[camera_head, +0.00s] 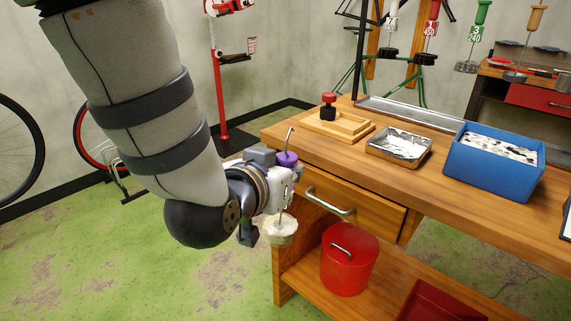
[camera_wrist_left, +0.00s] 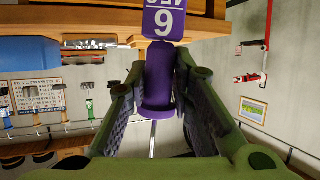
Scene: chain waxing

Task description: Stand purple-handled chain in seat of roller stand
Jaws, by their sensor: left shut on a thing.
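The purple-handled chain hangs upright from my left gripper (camera_head: 290,177), beside the near left corner of the workbench. Its purple handle (camera_head: 287,158) has a grey hook on top, and a pale, wax-like lump (camera_head: 281,231) shows at the bottom of its rod. In the left wrist view the purple handle (camera_wrist_left: 158,92) sits between the two fingers, with a purple number tag (camera_wrist_left: 164,20) beyond it. My left gripper is shut on this handle. I cannot clearly make out a roller stand. My right gripper is not in view.
The wooden workbench (camera_head: 420,172) holds a wooden block frame (camera_head: 352,133) with a red-knobbed piece (camera_head: 328,104), a metal tray (camera_head: 412,158) and a blue bin (camera_head: 477,177). A red pot (camera_head: 350,270) stands on the lower shelf. Coloured-handled chains hang behind. Green floor at left is open.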

